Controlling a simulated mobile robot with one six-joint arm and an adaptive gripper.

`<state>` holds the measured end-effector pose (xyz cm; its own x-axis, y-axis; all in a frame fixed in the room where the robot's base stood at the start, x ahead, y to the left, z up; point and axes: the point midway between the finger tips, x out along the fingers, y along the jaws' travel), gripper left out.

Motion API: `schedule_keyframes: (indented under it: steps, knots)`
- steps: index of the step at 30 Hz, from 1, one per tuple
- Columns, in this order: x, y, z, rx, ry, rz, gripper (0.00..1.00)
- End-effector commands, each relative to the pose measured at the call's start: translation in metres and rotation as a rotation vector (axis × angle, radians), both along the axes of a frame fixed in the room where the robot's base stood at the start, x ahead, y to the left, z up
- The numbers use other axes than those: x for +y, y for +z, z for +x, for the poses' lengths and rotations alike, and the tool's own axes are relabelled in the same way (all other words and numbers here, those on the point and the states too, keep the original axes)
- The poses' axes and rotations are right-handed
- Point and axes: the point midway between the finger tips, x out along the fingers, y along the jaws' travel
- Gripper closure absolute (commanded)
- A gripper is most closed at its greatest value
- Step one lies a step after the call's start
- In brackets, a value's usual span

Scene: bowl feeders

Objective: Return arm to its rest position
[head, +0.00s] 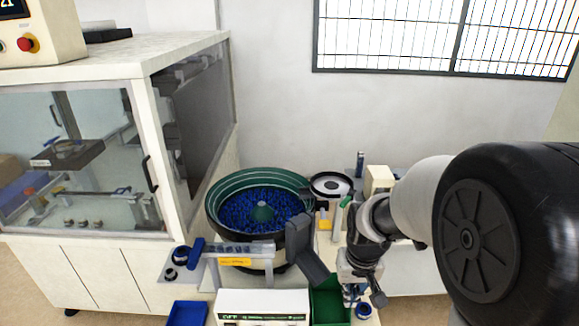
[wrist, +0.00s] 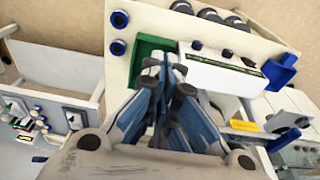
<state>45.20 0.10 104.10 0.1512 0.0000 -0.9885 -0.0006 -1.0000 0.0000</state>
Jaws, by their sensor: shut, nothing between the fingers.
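My arm comes in from the right of the head view and bends down over the bench. My gripper (head: 362,292) hangs near the green bin (head: 328,304) at the front of the bench. In the wrist view my gripper (wrist: 168,78) has its fingers together with nothing between them, and the green bin (wrist: 147,47) lies just beyond the fingertips. The fingers hide part of the bin, so I cannot tell whether they are above it or inside it.
A green bowl feeder (head: 225,190) full of blue parts stands left of my arm. A white control box (head: 262,305), a blue bin (head: 186,313) and a smaller round feeder (head: 331,185) are close by. A glazed cabinet (head: 150,80) stands at left.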

Motion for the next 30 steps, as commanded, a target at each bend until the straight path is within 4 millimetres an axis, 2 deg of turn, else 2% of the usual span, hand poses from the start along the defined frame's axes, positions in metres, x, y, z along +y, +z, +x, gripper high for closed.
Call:
schedule_keyframes:
  steps: [1, 6, 12, 18, 21, 25, 30]
  knots:
    - [0.0, 0.025, -0.012, -0.028, 0.0, 0.0, 1.0]
    - [-0.001, 0.085, -0.06, -0.091, 0.0, 0.0, 1.0]
    - [-0.001, 0.13, -0.126, -0.164, -0.001, -0.001, 1.0]
    - [-0.002, 0.148, -0.183, -0.225, -0.001, -0.002, 1.0]
    - [-0.001, 0.149, -0.2, -0.244, -0.001, -0.002, 1.0]
    - [-0.002, 0.149, -0.211, -0.255, -0.001, -0.002, 1.0]
    - [-0.001, 0.149, -0.213, -0.255, -0.001, -0.002, 1.0]
